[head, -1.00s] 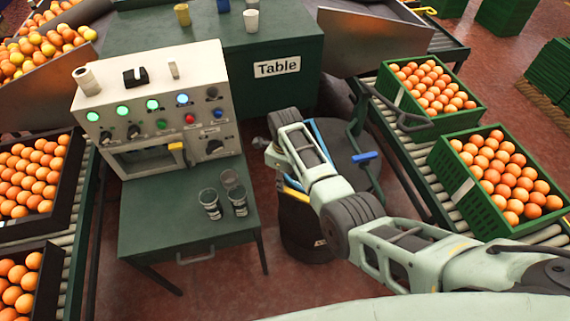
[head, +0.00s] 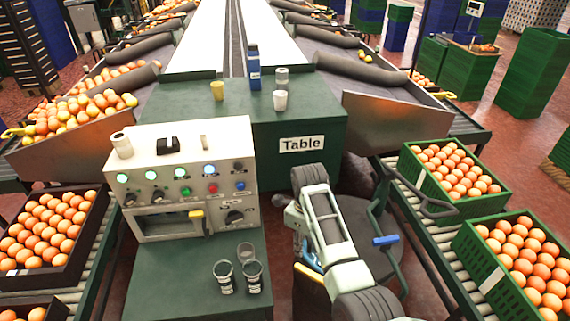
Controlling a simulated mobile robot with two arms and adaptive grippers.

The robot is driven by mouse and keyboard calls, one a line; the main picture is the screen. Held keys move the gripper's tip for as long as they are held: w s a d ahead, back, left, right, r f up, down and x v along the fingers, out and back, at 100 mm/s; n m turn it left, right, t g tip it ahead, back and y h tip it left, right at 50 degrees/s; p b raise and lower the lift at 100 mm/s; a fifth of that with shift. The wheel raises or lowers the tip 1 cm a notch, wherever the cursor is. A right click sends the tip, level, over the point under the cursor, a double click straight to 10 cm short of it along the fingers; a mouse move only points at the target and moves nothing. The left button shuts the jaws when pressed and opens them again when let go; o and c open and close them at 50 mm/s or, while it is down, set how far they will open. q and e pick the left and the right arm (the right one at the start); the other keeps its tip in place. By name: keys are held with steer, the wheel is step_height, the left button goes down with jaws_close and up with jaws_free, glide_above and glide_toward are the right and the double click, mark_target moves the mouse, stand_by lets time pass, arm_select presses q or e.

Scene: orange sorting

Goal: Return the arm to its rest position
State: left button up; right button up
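My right arm comes in from the bottom right in the head view, and its pale green links reach up between the control machine and the right conveyor. My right gripper (head: 292,216) is at the arm's far end, just right of the control machine (head: 185,180). My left arm and gripper are not in view.
Several cups (head: 247,270) stand on the small green stand (head: 165,285) beside the arm. Green crates of oranges (head: 490,215) line the right conveyor (head: 445,265). The labelled table (head: 325,120) is ahead, with cups and a blue carton (head: 254,68).

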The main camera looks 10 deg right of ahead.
steer(key=s+d+f+n+t, duration=0.1)
steer(key=s+d+f+n, duration=0.25)
steer(key=s+n, duration=0.4)
steer(key=s+d+f+n+t, duration=0.1)
steer(key=s+d+f+n, duration=0.25)
steer(key=s+n, duration=0.35)
steer(key=s+r+n+t, duration=0.1)
steer(key=s+r+n, duration=0.3)
steer(key=s+n, duration=0.4)
steer(key=s+r+n+t, duration=0.1)
steer(key=s+r+n, duration=0.4)
steer(key=s, duration=0.5)
step_height(320, 180, down, 28)
steer(key=s+g+b, duration=0.1)
steer(key=g, duration=0.1)
steer(key=s+d+f, duration=0.2)
steer(key=s+f, duration=0.6)
steer(key=s+d+f+g+b, duration=0.1)
steer(key=s+d+f, duration=0.1)
steer(key=s+f, duration=0.7)
steer(key=shift+n, duration=0.35)
